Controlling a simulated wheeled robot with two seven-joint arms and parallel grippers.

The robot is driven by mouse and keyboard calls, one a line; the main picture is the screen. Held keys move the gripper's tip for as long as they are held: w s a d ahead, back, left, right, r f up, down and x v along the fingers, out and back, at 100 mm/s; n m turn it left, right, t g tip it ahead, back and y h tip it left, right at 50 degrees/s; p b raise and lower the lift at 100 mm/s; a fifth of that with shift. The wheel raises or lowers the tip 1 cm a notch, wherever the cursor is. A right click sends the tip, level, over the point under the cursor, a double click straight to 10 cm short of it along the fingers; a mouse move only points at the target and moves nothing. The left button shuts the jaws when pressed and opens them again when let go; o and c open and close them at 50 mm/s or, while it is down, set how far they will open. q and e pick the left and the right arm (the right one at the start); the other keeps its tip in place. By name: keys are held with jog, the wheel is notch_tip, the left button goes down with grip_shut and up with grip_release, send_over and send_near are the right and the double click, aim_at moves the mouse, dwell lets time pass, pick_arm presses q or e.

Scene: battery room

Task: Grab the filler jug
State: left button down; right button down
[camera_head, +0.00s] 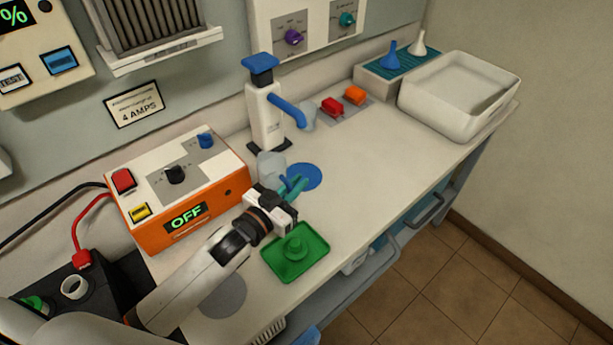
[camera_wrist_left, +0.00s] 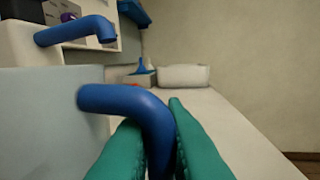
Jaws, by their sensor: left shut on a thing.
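The filler jug (camera_head: 270,164) is a pale translucent vessel with a blue handle. It is upright on the bench beside the orange charger box, near a blue disc (camera_head: 305,176). In the left wrist view the jug (camera_wrist_left: 40,125) fills the left side, and its curved blue handle (camera_wrist_left: 125,98) comes out towards me. My left gripper (camera_head: 294,187), with teal fingers, is shut on that handle; the fingers (camera_wrist_left: 155,125) lie on both sides of it. The wrist partly hides the jug in the head view. My right gripper is not in view.
A white dispenser (camera_head: 265,115) with a blue spout stands behind the jug. The orange charger box (camera_head: 175,190), showing OFF, is to the left. A green tray (camera_head: 313,265) lies by the front edge. A white basin (camera_head: 440,105) is far right; the bench before it is clear.

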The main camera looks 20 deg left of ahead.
pick_arm(q)
jog(key=b+v, duration=0.1)
jog(key=v, duration=0.6)
